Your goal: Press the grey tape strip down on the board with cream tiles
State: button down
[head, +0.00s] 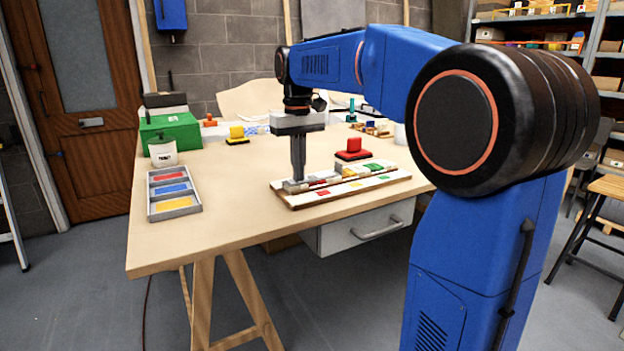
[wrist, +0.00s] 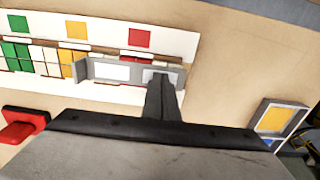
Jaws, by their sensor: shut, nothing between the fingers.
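A pale board (head: 340,188) lies near the front edge of the table, with red, yellow and green squares along its near margin. It also shows in the wrist view (wrist: 108,30), with rows of cream, yellow, green and red tiles. The grey tape strip (wrist: 130,73) lies along the tile row at one end of the board, with a pale rectangle in its middle and its left end looking raised. My gripper (head: 298,180) points straight down, shut and empty, at that end. In the wrist view its fingertips (wrist: 161,80) are over the strip's right part; contact is unclear.
A red-handled block (head: 353,150) stands just behind the board. A grey tray (head: 174,211) with red, blue and yellow sections lies to the left. A white cup (head: 162,155), green box (head: 178,131) and yellow block (head: 237,136) stand farther back. The table between tray and board is clear.

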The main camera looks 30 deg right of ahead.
jog(key=shift+r, duration=0.1)
dwell(0.3)
notch_tip(320, 180, up, 8)
dwell(1.1)
jog(key=shift+s, duration=0.1)
jog(key=s+a+f+t, duration=0.1)
jog(key=s+f+t, duration=0.1)
jog(key=s+f, duration=1.1)
jog(key=s+a+f+t, duration=0.2)
jog(key=s+f, duration=1.2)
jog(key=s, duration=0.2)
jog(key=shift+s+a+f+t, duration=0.25)
jog(key=shift+s+t, duration=0.05)
jog(key=shift+t, duration=0.1)
